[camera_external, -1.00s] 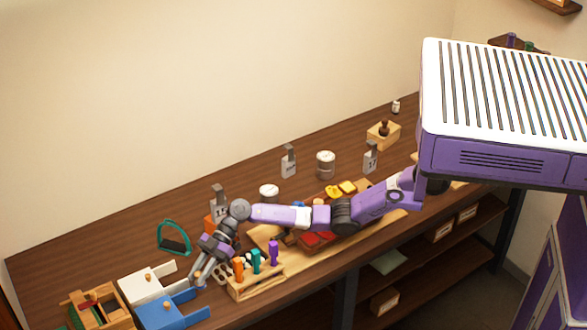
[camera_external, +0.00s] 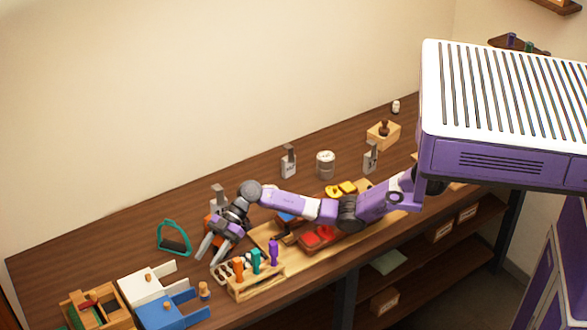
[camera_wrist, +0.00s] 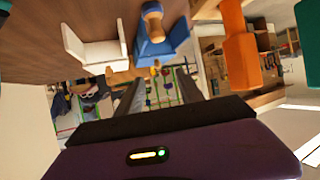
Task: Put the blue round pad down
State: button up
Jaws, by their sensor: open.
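A wooden piece with a rounded top (camera_external: 204,290) stands upright at the right edge of the blue box (camera_external: 165,315). It also shows in the wrist view (camera_wrist: 152,20), close against the blue box (camera_wrist: 160,47).
A white box (camera_external: 145,287) stands beside the blue one, with a wooden tray (camera_external: 95,305) at far left. A rack of coloured-handled tools (camera_external: 258,278) is just right of the wooden piece. A teal stirrup (camera_external: 174,238) stands behind. Bare table lies left of the stirrup.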

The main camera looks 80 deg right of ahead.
jog(key=v, duration=0.5)
jog(key=shift+s+d+r, duration=0.1)
jog(key=shift+d+r, duration=0.05)
jog(key=shift+d, duration=0.15)
